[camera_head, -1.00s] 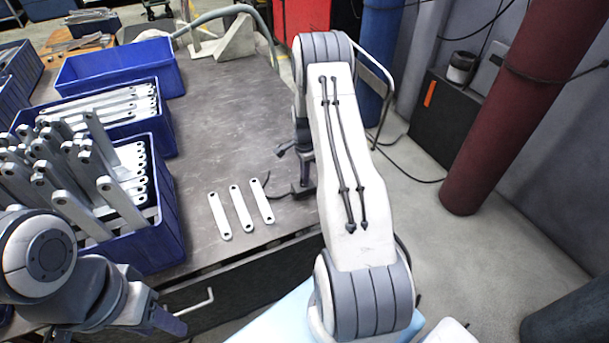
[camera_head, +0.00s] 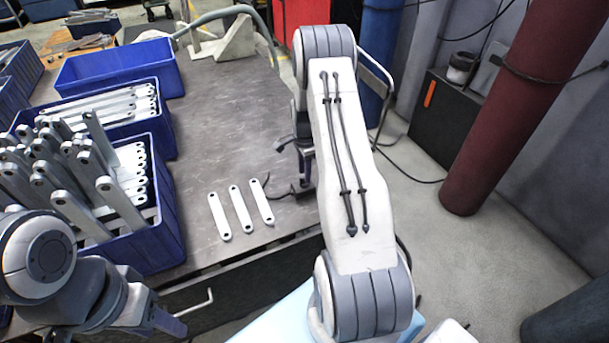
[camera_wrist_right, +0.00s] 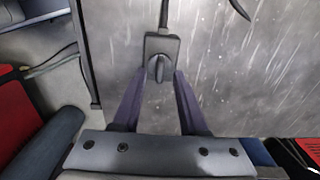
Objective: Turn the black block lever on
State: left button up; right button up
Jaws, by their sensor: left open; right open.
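The black block (camera_wrist_right: 163,44) lies on the metal tabletop in the right wrist view, with a cable leaving its far end. Its small lever (camera_wrist_right: 158,68) is at the near end, pointing roughly along the view's vertical. My right gripper (camera_wrist_right: 159,76) is open, with one fingertip on each side of the lever; I cannot tell whether either touches it. My left gripper (camera_head: 172,322) is open and empty at the lower left, by the table's front edge.
Three flat galvanized brackets (camera_head: 240,209) lie on the table (camera_head: 215,130) left of the cable. Blue bins (camera_head: 165,262) stand along the left, two holding several brackets. The middle of the table is clear. A red cylinder (camera_head: 520,100) stands on the right.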

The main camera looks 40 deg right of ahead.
aim_at(303, 177)
notch_tip(303, 177, up, 9)
jog(key=shift+f+b, duration=0.2)
jog(key=shift+b, duration=0.15)
dwell(0.3)
jog(key=s+a+r+n, duration=0.2)
jog(key=a+r+n, duration=0.25)
jog(key=a, duration=0.45)
jog(key=s+a+r+n, duration=0.25)
jog(key=a+n, duration=0.25)
jog(key=a, duration=0.5)
jog(key=s+a+r+n, duration=0.2)
jog(key=a+r+n, duration=0.25)
jog(key=a, duration=0.45)
jog(key=s+a+n, duration=0.3)
jog(key=s+n, duration=0.1)
jog(key=s, duration=0.3)
jog(key=s+a+r+n, duration=0.1)
jog(key=s+a+n, duration=0.2)
jog(key=s+n, duration=0.2)
jog(key=s+a+r+n+y, duration=0.1)
jog(key=s+a+n, duration=0.3)
jog(key=s, duration=0.5)
jog(key=shift+s+n, duration=0.15)
jog(key=shift+n, duration=0.45)
